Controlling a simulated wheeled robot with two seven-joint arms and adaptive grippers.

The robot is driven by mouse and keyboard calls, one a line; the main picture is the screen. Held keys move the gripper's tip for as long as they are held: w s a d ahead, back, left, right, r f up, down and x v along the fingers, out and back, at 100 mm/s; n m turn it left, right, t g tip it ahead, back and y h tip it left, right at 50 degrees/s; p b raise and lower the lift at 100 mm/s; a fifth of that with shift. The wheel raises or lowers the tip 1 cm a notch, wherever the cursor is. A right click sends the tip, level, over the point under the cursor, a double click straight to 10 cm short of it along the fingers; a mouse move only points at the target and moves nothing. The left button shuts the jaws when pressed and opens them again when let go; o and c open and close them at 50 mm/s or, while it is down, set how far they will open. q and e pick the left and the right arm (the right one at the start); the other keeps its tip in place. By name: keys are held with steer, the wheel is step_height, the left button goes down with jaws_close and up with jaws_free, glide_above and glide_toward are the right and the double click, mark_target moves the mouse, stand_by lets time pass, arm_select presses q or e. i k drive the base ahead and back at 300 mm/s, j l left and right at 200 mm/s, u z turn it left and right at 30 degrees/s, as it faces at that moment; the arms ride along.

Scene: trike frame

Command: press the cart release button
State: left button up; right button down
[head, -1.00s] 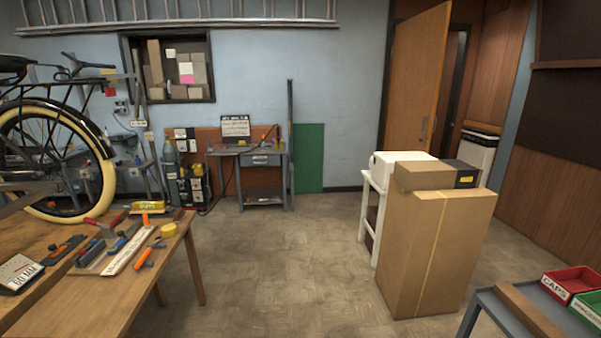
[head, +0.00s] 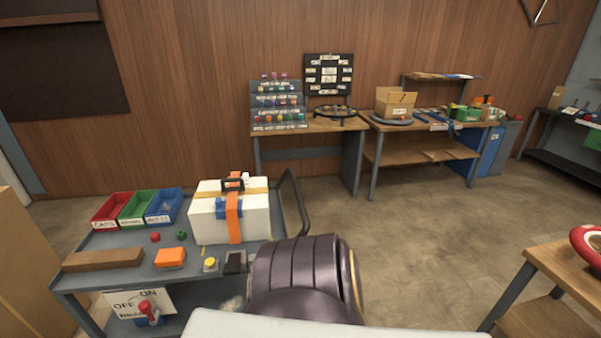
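A grey cart (head: 100,272) stands at the lower left of the head view. A small yellow round button (head: 210,263) sits on its near edge, beside a small dark block (head: 235,261). I cannot read any label on the button. An orange block (head: 171,257) lies left of it. A sign with ON, OFF and a partly covered word (head: 124,303) hangs on the cart's front, with a red-knobbed lever (head: 149,311) before it. Neither gripper is in view. A dark ribbed shape, apparently part of my arm, hides the cart's near right corner.
The cart also carries red (head: 113,209), green (head: 137,207) and blue (head: 165,205) bins, a strapped white box (head: 205,219) and a wooden bar (head: 103,260). A cardboard box (head: 25,275) stands left. A wooden table (head: 545,322) is at right. Floor between is clear.

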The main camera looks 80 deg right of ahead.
mark_target(209, 262)
steer(key=k+l+z, duration=0.2)
steer(key=z, duration=0.3)
steer(key=k+l+z, duration=0.1)
steer(key=l+z, duration=0.4)
steer(key=k+l+z, duration=0.1)
steer(key=l+z, duration=0.65)
steer(key=z, duration=0.2)
